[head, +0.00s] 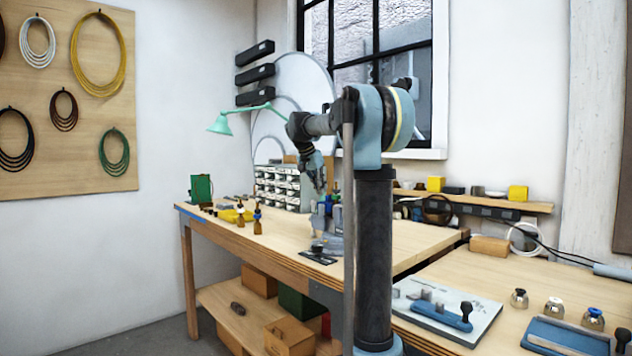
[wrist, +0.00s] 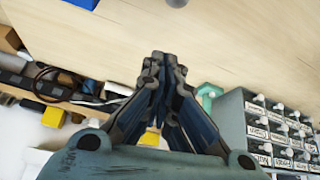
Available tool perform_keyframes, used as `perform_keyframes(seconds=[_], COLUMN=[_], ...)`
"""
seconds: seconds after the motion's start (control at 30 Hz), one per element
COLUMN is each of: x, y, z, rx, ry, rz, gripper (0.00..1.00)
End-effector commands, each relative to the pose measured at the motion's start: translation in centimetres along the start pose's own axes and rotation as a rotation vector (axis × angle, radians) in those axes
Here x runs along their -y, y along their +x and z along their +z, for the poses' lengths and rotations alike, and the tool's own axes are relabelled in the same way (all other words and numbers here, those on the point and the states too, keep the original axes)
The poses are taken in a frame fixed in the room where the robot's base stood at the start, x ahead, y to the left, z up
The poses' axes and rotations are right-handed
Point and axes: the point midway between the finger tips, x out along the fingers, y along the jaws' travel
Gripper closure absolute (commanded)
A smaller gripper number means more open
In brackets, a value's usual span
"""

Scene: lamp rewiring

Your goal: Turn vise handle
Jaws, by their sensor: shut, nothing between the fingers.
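A blue-grey vise (head: 322,222) stands near the front edge of the wooden workbench (head: 395,238), partly behind my arm's column. Its handle is too small and too covered to make out. My gripper (head: 318,188) points down just above the vise in the head view; I cannot tell whether it touches it. In the wrist view my gripper (wrist: 164,58) has its fingers together with nothing between them, and bare bench top lies beyond them. The vise is not clearly recognisable in the wrist view; only small cut-off objects show at its top edge.
A labelled drawer cabinet (wrist: 275,130) stands at the back of the bench, close to my gripper in the wrist view. A green lamp (head: 222,124) and small bottles (head: 257,222) are to the left. A dark flat plate (head: 318,258) lies in front of the vise.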

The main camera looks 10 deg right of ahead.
Motion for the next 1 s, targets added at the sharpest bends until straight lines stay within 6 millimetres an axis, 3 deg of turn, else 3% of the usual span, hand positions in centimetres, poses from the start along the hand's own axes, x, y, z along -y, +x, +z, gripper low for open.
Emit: perform_keyframes(seconds=[0.13, 0.43, 0.83, 1.0], x=[-0.1, -0.2, 0.2, -0.4], y=[2.2, 1.0, 0.6, 1.0], z=[0.2, 3.2, 3.9, 3.3], rx=[0.001, 0.0, 0.0, -0.006], ry=[0.001, 0.002, 0.001, 0.007], rz=[0.0, 0.002, 0.001, 0.006], gripper=[1.0, 1.0, 1.0, 1.0])
